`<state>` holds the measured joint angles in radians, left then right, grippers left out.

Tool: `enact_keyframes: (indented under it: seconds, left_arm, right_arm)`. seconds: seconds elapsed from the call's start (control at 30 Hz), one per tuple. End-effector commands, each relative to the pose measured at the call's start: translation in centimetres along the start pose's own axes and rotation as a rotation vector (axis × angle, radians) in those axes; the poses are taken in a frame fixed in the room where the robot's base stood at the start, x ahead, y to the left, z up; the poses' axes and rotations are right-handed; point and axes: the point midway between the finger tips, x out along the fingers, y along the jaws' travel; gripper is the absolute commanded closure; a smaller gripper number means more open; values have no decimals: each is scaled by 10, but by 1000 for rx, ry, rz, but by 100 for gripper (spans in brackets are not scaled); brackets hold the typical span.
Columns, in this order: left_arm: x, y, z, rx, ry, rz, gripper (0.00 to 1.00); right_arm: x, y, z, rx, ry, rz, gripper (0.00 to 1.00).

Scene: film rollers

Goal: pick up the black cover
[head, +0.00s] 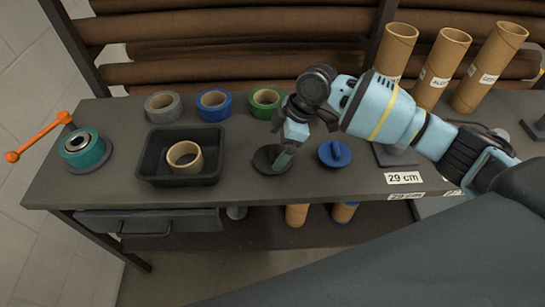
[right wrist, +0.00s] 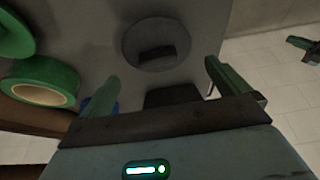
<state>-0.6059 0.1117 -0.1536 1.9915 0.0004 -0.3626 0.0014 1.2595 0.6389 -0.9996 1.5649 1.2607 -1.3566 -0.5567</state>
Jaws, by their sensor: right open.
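The black cover (head: 264,158) is a flat round disc lying on the grey table near its front edge, in the middle of the head view. In the right wrist view, a dark disc with a raised bar-like grip (right wrist: 156,42) lies ahead of my fingers. My right gripper (head: 285,152) points down at the cover, and one green fingertip hides part of its right side. In the right wrist view my right gripper (right wrist: 165,92) has its green fingers wide apart with nothing held between them. My left gripper is not in view.
A blue cover (head: 335,154) lies just right of the black one. A black tray (head: 152,179) holding a tan roll (head: 184,155) stands to the left. Grey (head: 163,106), blue (head: 214,104) and green (head: 266,102) tape rolls line the back. Cardboard tubes (head: 440,68) stand at the right.

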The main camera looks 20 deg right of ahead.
Motion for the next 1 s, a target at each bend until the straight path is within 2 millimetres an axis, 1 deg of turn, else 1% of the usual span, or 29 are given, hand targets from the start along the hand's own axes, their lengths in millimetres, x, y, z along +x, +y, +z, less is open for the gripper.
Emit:
enact_keyframes:
  seconds: [0.13,0.33,0.47,0.67,0.9,1.0]
  left_arm:
    - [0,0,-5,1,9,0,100]
    - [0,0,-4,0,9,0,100]
    - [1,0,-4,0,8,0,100]
    - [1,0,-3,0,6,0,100]
    - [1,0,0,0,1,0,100]
    - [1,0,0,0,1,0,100]
  right_arm:
    - [19,0,4,1,-3,-3,0]
    - [44,1,5,2,-1,-3,0]
    - [50,1,5,0,0,-1,0]
    - [50,1,5,0,0,-1,0]
    - [50,1,5,0,0,-1,31]
    - [49,2,4,0,0,0,31]
